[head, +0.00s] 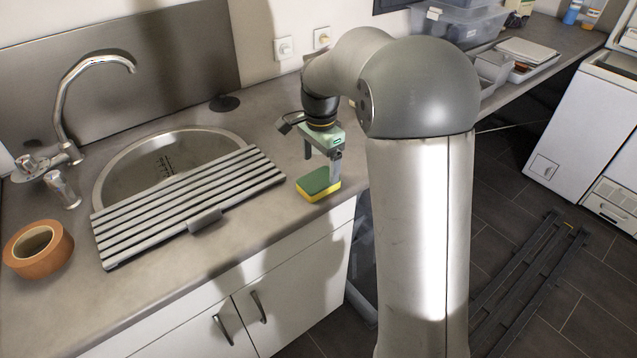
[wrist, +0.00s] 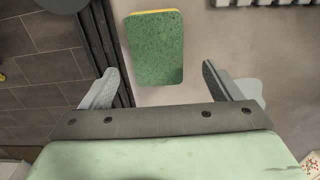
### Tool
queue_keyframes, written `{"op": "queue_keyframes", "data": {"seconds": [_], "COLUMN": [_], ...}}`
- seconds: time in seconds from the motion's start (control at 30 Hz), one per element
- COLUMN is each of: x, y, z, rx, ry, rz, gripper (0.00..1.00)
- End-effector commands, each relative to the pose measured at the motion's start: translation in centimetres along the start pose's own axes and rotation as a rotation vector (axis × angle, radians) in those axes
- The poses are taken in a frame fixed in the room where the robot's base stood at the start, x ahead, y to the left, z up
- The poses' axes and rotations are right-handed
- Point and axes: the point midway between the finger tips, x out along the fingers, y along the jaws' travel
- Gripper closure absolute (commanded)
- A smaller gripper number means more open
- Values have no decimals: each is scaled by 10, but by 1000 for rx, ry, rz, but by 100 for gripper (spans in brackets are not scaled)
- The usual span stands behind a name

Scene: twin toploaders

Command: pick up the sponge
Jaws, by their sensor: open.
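The sponge (head: 319,184) has a green top and a yellow lower layer. It lies flat on the grey counter near its front edge, to the right of the sink. In the wrist view the sponge (wrist: 155,48) shows its green face, ahead of the space between the fingers. My gripper (head: 322,165) is above and close to the sponge, pointing down. In the wrist view my gripper (wrist: 158,88) has its two fingers wide apart with nothing held between them. The exact height of the fingertips over the sponge is hard to tell.
A slatted grey rack (head: 190,200) lies partly over the round sink (head: 120,165), left of the sponge. A roll of orange tape (head: 38,249) is at the far left. Plastic boxes (head: 455,25) stand at the back right. The counter's front edge is close to the sponge.

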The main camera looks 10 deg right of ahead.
Motion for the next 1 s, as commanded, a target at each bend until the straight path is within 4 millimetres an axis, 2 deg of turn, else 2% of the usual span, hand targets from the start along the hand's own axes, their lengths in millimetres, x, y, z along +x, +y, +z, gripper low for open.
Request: {"op": "queue_keyframes", "data": {"seconds": [0.3, 0.6, 0.63, 0.8, 1.0], "x": [43, 50, 50, 50, 49], "y": [4, 3, 3, 3, 3], "z": [8, 8, 8, 7, 7], "rx": [0, -1, -1, -1, -1], "ry": [-2, 0, 0, 0, 0], "rz": [2, 0, 0, 0, 0], "gripper": [15, 15, 18, 63, 63]}}
